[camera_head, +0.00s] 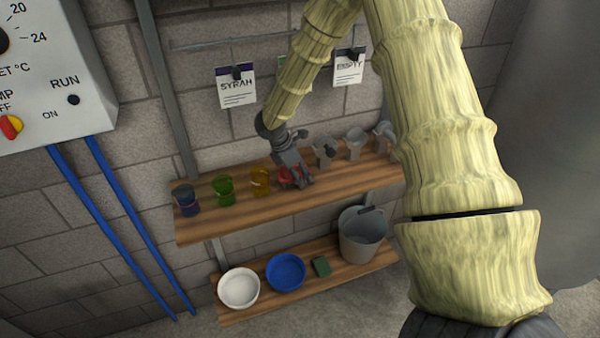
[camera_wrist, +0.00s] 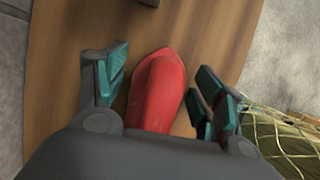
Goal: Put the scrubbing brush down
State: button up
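A red rounded object, perhaps the scrubbing brush (camera_wrist: 158,88), lies on the upper wooden shelf (camera_head: 225,222); its bristles do not show. In the head view its red (camera_head: 287,173) is partly hidden by my gripper (camera_head: 299,180). In the wrist view my gripper (camera_wrist: 163,70) has its teal-padded fingers on either side of the red object. A strip of wood shows between each finger and the object, so the fingers are open and look clear of it.
Blue, green and yellow cups (camera_head: 260,181) stand left of my gripper, several grey fittings (camera_head: 355,143) to its right. The lower shelf holds a white bowl (camera_head: 239,289), blue bowl (camera_head: 286,271), green pad (camera_head: 320,267) and grey bucket (camera_head: 362,240). Cards (camera_head: 236,88) hang above.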

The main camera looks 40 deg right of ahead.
jog(key=b+v, duration=0.2)
jog(key=v, duration=1)
jog(key=shift+r+b, duration=0.15)
jog(key=shift+b, duration=0.25)
dwell(0.3)
